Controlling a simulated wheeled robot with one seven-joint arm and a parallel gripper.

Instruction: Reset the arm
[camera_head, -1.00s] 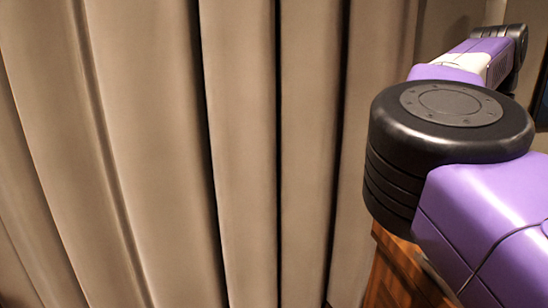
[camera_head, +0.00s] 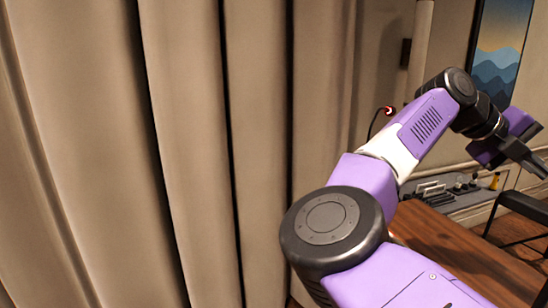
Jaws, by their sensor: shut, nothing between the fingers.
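My purple and black arm reaches from the bottom right up toward the right edge in the head view. My gripper (camera_head: 536,166) is dark grey and is at the right edge, angled down to the right. It is shut with nothing held in it. The very tips are close to the picture's edge and hard to make out. It is in the air, in front of the back wall and above a dark chair.
A beige curtain (camera_head: 190,150) fills the left and middle. A brown wooden top (camera_head: 455,250) lies below my arm. Behind it is a grey surface with small items (camera_head: 450,190). A dark chair (camera_head: 520,215) stands at right. A mountain picture (camera_head: 500,45) hangs behind.

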